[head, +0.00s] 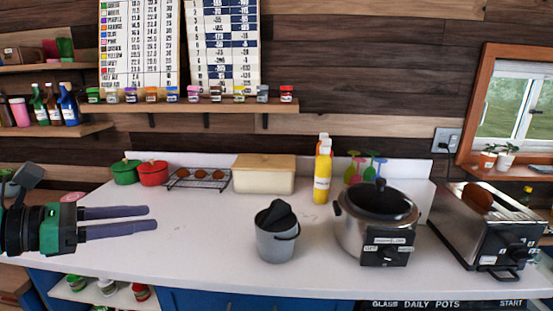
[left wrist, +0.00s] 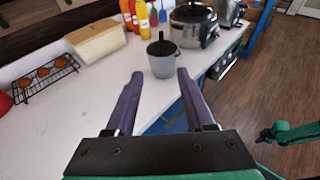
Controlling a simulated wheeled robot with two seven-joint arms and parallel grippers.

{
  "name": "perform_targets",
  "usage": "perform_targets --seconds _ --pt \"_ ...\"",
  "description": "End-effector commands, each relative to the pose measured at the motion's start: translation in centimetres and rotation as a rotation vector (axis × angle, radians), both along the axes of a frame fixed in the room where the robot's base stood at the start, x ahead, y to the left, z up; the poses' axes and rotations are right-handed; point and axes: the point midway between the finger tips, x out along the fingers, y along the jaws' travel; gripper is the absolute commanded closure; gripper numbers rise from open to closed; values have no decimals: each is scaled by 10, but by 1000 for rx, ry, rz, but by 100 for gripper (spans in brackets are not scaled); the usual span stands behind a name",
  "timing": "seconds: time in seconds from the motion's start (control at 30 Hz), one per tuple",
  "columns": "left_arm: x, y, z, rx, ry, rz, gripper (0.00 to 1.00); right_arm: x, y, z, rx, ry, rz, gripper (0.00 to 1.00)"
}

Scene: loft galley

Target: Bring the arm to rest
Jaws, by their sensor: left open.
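My left gripper (head: 154,218) reaches in from the left over the white counter (head: 190,250), its two purple fingers apart and nothing between them. In the left wrist view, the open fingers (left wrist: 159,76) point toward a grey bucket (left wrist: 163,62) with a dark lid or scoop on top, which stands beyond the tips. In the head view, the bucket (head: 277,243) stands well to the right of the fingers. A green part of my other arm (left wrist: 290,134) shows at the right of the left wrist view; its gripper fingers do not show.
Green (head: 126,172) and red (head: 153,174) pots, a wire rack (head: 198,181) with brown items, a cream box (head: 263,176) and a yellow bottle (head: 322,174) line the back. A cooker (head: 377,225) and a toaster (head: 487,232) stand right. Counter between gripper and bucket is clear.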

Motion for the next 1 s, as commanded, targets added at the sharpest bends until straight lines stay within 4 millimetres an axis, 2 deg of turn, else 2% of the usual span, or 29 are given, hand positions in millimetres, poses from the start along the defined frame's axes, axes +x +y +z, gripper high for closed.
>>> perform_targets --seconds 0.2,0.37,0.53,0.63,0.67,0.73,0.77,0.8,0.87,0.9,1.0 --pt "10 -22 16 -301 -19 21 46 4 -9 1 -12 -5 3 100" --pt "19 -26 29 -588 -6 68 46 16 -20 3 -27 -23 -2 100" --pt "33 -8 35 -999 60 180 46 17 -23 3 -30 -25 -1 100" --pt "45 20 20 -1325 148 312 46 12 -19 2 -26 -19 -1 100" --pt "49 31 8 -1441 188 371 46 11 -18 2 -23 -16 -1 100" --pt "56 60 -35 -1736 308 557 46 8 -12 1 -17 -12 -3 100" --pt "56 71 -61 -1862 371 656 46 7 -10 1 -14 -11 -2 100" --pt "53 82 -98 -2007 452 792 46 7 -8 1 -10 -10 -2 100" --pt "42 89 -153 -2179 570 998 46 7 -6 1 -8 -11 -2 100" --pt "32 89 -187 -2266 644 1134 46 7 -6 1 -8 -11 -1 100" --pt "-1 76 -257 -2399 803 1446 46 7 -6 1 -9 -11 -1 100"
